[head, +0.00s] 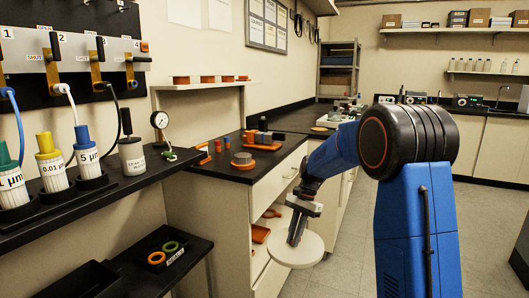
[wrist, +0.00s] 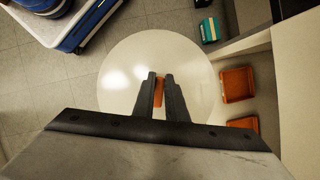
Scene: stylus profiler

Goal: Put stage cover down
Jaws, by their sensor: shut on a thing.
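The stage cover appears to be the round white disc (head: 313,248) with an orange grip. My gripper (head: 296,238) is above the disc in the head view, and the disc hangs roughly level in front of the cabinet, below counter height. In the wrist view the disc (wrist: 122,78) fills the middle. The fingers of my gripper (wrist: 160,82) are shut on the orange grip (wrist: 158,93) near its centre. The fingers hide part of the grip and disc. I see nothing touching the underside of the disc.
Beside the disc are open cabinet shelves with orange trays (wrist: 237,84) and a teal box (wrist: 210,30). A black counter (head: 226,172) above carries several orange-based parts. A lower black shelf (head: 195,252) holds coloured rings. The grey floor (head: 345,230) to the right is clear.

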